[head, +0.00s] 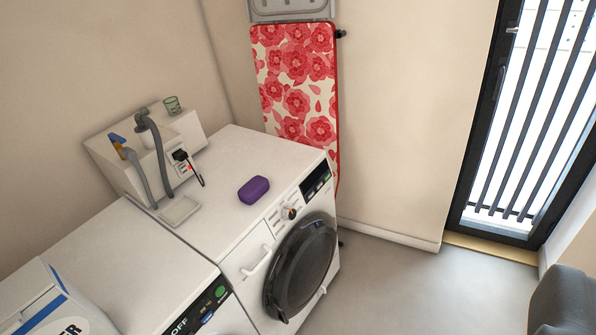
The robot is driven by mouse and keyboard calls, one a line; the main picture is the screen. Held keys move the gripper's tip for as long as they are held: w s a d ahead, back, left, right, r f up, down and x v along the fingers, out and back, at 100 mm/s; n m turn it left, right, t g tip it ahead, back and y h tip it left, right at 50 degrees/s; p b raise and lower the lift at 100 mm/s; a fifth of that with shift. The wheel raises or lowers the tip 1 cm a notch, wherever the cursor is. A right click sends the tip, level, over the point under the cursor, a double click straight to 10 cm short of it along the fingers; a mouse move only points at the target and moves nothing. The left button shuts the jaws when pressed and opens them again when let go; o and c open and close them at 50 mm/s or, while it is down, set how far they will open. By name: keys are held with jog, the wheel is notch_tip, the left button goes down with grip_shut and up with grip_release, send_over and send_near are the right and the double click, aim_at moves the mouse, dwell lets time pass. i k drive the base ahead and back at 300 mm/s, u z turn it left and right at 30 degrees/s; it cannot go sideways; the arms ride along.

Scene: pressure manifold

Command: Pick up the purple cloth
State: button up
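The purple cloth (254,190) is a small, folded-looking block with rounded edges. It lies on the white top of the right-hand washing machine (222,230), near its front edge and above the control panel. Nothing covers it. I do not see my gripper's fingers in the head view, so its distance from the cloth does not show.
A white box with grey hoses (146,160) stands behind the cloth, with a shallow tray (180,210) before it. A floral ironing board (297,85) leans on the wall. A barred glass door (520,120) is at right. The grey floor (400,285) looks clear.

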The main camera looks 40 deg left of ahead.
aim_at(257, 187)
jog(key=u, duration=0.15)
jog(key=i, duration=1.2)
jog(key=u, duration=1.2)
jog(key=i, duration=0.75)
jog(key=u, duration=0.4)
jog(key=k, duration=0.9)
jog(key=u, duration=0.2)
jog(key=i, duration=0.9)
jog(key=z, duration=0.1)
